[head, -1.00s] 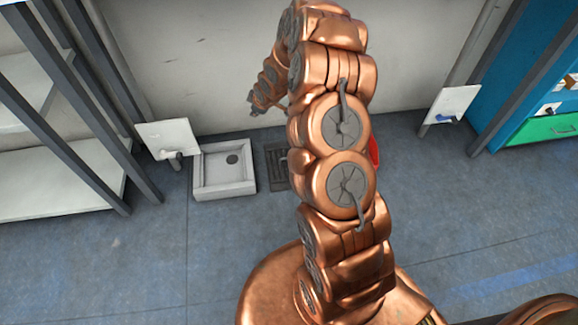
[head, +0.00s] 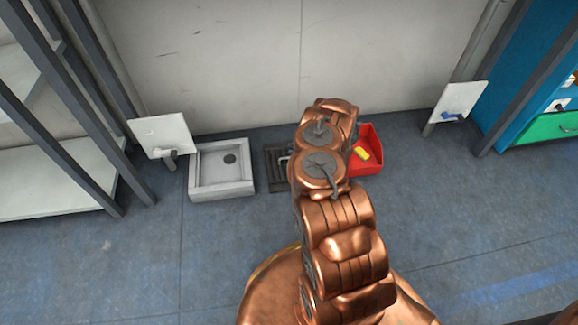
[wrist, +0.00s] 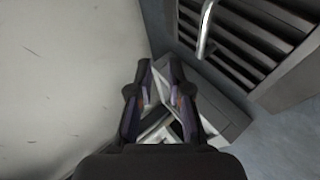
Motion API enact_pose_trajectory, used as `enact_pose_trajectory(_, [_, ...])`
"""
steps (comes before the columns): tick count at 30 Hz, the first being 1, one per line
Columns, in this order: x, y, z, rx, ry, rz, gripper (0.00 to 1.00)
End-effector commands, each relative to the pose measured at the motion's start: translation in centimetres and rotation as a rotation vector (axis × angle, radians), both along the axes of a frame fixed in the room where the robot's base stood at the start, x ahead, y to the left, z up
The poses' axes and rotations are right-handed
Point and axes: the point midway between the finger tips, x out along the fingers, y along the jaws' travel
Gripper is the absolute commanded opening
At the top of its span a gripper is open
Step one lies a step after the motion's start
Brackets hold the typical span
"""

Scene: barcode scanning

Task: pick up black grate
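The black grate (head: 276,172) lies on the floor between the white basin and my arm in the head view. It is slatted, and a light metal handle shows at its right side. My arm hides its right part. In the wrist view the grate (wrist: 262,42) fills the upper right, with its handle (wrist: 206,28) standing up from it. My gripper (wrist: 158,65) is open and empty, to the left of the grate and not touching it. My arm hides the gripper in the head view.
The white basin (head: 192,178) stands left of the grate, and its rim (wrist: 222,110) shows behind my fingers. A red bin (head: 366,166) with a yellow item is to the right. The wall (head: 235,65) is close behind. Open floor (head: 120,265) lies in front.

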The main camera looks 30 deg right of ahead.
Motion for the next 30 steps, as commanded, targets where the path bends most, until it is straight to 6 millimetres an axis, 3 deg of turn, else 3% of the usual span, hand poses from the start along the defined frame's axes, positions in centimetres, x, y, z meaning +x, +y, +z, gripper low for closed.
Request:
enact_pose_trajectory(1, [-1.0,-0.4,-1.7,-0.015,-0.009,0.013,0.18])
enact_pose_trajectory(3, [-2.2,-0.7,-3.0,-0.033,-0.019,0.035,0.18])
enact_pose_trajectory(11, [-3.8,-1.2,-5.0,-0.07,-0.05,0.077,0.18])
enact_pose_trajectory(30, [0.5,0.0,-7.8,-0.07,-0.053,0.079,0.18])
